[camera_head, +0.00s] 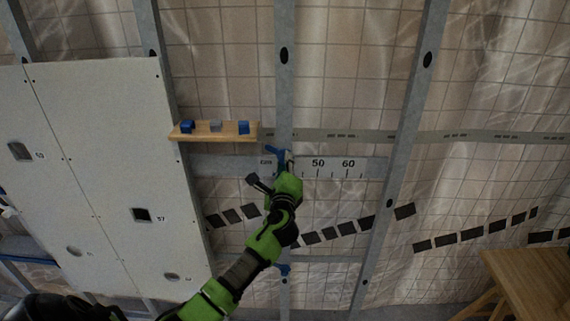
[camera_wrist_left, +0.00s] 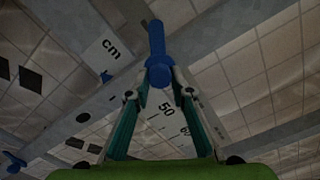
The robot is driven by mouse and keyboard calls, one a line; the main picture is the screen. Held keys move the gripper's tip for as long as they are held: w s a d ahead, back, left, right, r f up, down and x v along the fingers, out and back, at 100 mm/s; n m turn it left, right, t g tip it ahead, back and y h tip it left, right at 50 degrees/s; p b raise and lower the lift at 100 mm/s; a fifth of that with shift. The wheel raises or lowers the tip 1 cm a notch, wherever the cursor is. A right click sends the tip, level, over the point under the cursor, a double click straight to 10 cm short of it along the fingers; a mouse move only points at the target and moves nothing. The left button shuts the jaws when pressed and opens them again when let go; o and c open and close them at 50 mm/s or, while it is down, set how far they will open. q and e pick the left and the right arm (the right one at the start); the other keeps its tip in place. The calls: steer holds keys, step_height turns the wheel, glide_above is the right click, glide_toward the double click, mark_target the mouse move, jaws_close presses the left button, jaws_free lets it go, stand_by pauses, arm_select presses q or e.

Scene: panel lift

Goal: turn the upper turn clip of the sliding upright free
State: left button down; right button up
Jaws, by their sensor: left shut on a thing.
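The sliding upright (camera_head: 285,95) is a grey metal stud in the middle of the head view. Its upper turn clip (camera_head: 273,151) is blue and sits where the upright crosses the rail with the scale (camera_head: 333,165). My left gripper (camera_head: 288,168) reaches up to the clip from below. In the left wrist view the gripper (camera_wrist_left: 160,80) is shut on the clip's blue knob (camera_wrist_left: 160,68), one finger on each side, with the handle pointing up the picture. A lower blue clip (camera_head: 284,269) shows further down the upright. My right gripper is not in view.
A wooden shelf (camera_head: 216,138) with small blue and grey blocks is close left of the clip. White panels (camera_head: 100,150) cover the left side. Another stud (camera_head: 401,120) stands to the right. A wooden table (camera_head: 525,275) is at the lower right.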

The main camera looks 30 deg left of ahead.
arm_select(q)
steer(key=shift+a+r, duration=0.2)
steer(key=shift+r, duration=0.3)
steer(key=c, duration=2)
jaws_free()
steer(key=shift+o, duration=1.1)
steer(key=shift+w+f, duration=0.1)
steer(key=shift+f, duration=0.3)
steer(key=v, duration=1.2)
steer(key=shift+w, duration=0.1)
